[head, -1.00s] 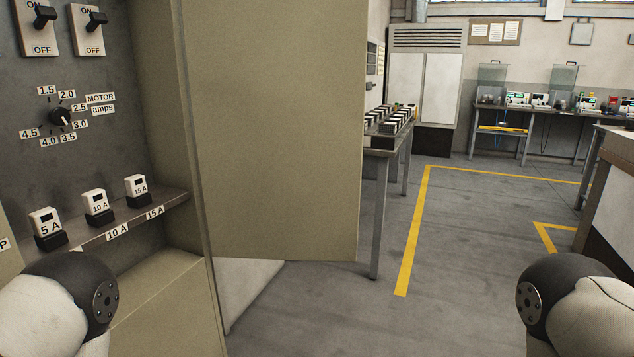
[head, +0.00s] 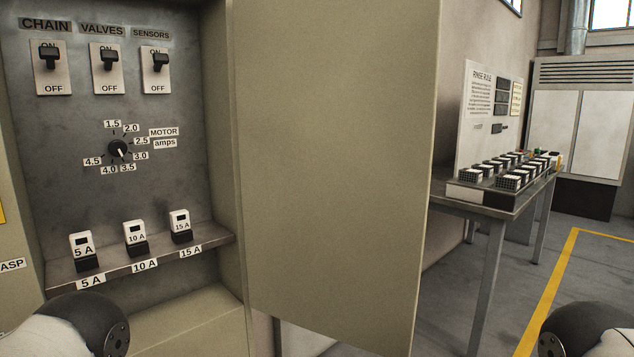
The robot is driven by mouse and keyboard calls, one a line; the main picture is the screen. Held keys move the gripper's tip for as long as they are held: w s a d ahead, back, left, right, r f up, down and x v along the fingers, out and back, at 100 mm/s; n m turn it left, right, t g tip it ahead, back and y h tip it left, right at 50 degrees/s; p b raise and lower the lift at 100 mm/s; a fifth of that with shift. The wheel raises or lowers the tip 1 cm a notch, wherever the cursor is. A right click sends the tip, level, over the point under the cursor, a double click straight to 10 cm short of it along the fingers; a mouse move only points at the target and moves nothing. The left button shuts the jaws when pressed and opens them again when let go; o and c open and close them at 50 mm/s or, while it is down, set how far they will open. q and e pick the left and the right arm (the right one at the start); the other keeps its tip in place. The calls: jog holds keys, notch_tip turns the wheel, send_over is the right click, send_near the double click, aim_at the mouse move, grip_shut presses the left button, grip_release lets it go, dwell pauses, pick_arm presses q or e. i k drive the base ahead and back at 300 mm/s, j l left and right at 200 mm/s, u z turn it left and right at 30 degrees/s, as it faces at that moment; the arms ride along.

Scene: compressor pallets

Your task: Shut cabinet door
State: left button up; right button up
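The cabinet (head: 222,130) stands at the left in the head view with its inside exposed. Its beige door (head: 335,170) is open, hinged on the right side of the opening and swung out to the right. The door's free edge is near the picture's middle right. My grippers are both out of view. Only dark rounded parts of my arms show at the bottom left and bottom right, apart from the door.
Inside the cabinet are switches (head: 108,68), a motor amps dial (head: 118,149) and fuses on a shelf (head: 215,243). A table (head: 490,203) with black-and-white parts stands behind the door at right. Floor (head: 480,290) at the right is clear.

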aim_at(335, 102)
jog(key=i+l+u, duration=0.15)
jog(key=l+u, duration=0.3)
jog(key=l, duration=0.25)
jog(key=l+u, duration=0.4)
jog(key=l, duration=0.3)
jog(key=i+l+u, duration=0.15)
jog(key=l+u, duration=0.15)
jog(key=l, duration=0.15)
jog(key=i+l+u, duration=0.1)
jog(key=l+u, duration=0.55)
jog(key=l, duration=0.25)
jog(key=i+l+u, duration=0.25)
jog(key=l+u, duration=0.2)
jog(key=i+l+u, duration=0.25)
jog(key=l, duration=0.15)
jog(key=k+l+u, duration=0.2)
jog(key=k, duration=0.1)
